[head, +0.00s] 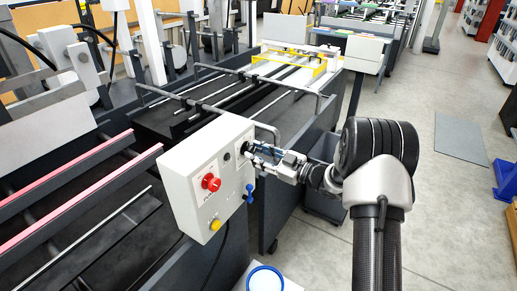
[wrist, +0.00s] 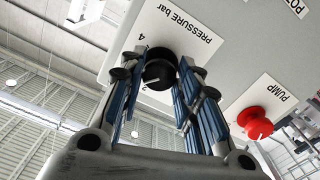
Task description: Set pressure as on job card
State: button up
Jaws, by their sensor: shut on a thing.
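A light grey control box (head: 188,197) stands in the middle of the head view. In the wrist view, a black round knob (wrist: 159,73) sits on a white plate (wrist: 178,32) marked "PRESSURE bar", with 4 and 2 readable beside it. My gripper (head: 247,150) reaches the box from the right, and its blue-padded fingers are shut on the knob, one on each side. The fingers hide part of the scale. A pale mark shows on the knob near the 2, but its exact setting is unclear. I cannot make out a job card.
A red PUMP knob (wrist: 259,125) is beside the pressure plate; it also shows in the head view (head: 211,183). Machine rails (head: 75,190) lie left; open floor (head: 440,190) lies right.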

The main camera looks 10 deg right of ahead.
jog(key=shift+m+p, duration=0.9)
jog(key=shift+m, duration=0.7)
jog(key=o, duration=1)
jog(key=shift+o, duration=0.2)
jog(key=v, duration=1.2)
jog(key=shift+r, duration=0.1)
